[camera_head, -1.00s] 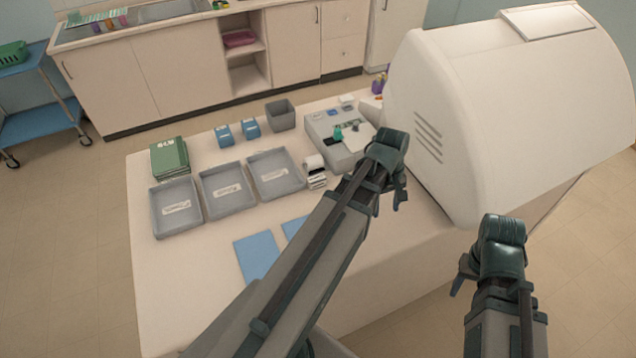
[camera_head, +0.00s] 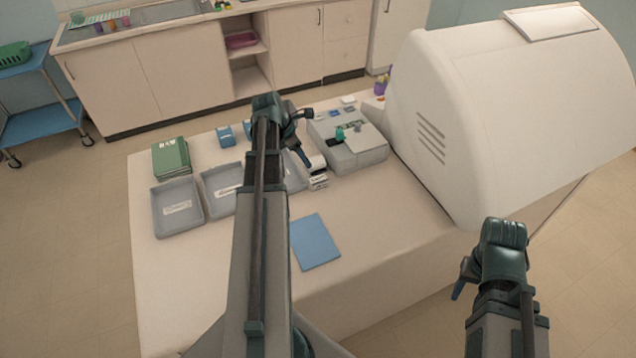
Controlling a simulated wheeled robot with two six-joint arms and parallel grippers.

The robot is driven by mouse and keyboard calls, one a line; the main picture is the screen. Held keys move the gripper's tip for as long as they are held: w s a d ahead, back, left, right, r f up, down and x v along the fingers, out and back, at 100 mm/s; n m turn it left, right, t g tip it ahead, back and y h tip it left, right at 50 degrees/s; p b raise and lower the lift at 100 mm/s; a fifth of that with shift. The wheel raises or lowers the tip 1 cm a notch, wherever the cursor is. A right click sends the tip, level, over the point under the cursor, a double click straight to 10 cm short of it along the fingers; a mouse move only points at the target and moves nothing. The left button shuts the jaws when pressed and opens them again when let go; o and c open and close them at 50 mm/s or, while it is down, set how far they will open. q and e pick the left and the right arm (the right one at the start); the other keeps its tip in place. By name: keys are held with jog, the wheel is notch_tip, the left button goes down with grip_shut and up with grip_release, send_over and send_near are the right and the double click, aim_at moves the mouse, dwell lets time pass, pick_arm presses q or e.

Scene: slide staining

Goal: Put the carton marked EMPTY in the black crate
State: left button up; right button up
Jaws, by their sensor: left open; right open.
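Two small blue cartons stand at the back of the white table; one (camera_head: 225,136) is in clear view and the other (camera_head: 247,129) is partly covered by my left arm. Their labels are too small to read, so I cannot tell which is marked EMPTY. I see no crate that is clearly black; a dark grey bin behind the cartons is now mostly hidden by my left gripper. My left gripper (camera_head: 304,137) is open and empty, above the table's back middle. My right gripper (camera_head: 462,278) is open and empty, off the table's front right.
Grey labelled trays (camera_head: 157,213) stand in a row, partly behind my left arm. Green boxes (camera_head: 170,158) are at the back left. A grey device (camera_head: 362,152) and a large white machine (camera_head: 470,130) stand to the right. A blue mat (camera_head: 315,242) lies in front.

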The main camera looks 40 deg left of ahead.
pick_arm(q)
jog(key=b, duration=0.7)
send_over(318, 178)
jog(key=s+a, duration=0.1)
jog(key=s, duration=0.1)
jog(key=f, duration=0.7)
jog(key=shift+a, duration=0.2)
jog(key=shift+w+d+f, duration=0.15)
jog(key=shift+w+f, duration=0.15)
jog(key=shift+f, duration=0.15)
jog(key=b+x, duration=0.5)
jog(key=shift+s+d+f, duration=0.1)
jog(key=shift+s+f, duration=0.05)
jog(key=shift+f, duration=0.05)
jog(key=shift+r, duration=0.1)
jog(key=shift+c, duration=0.3)
grip_shut()
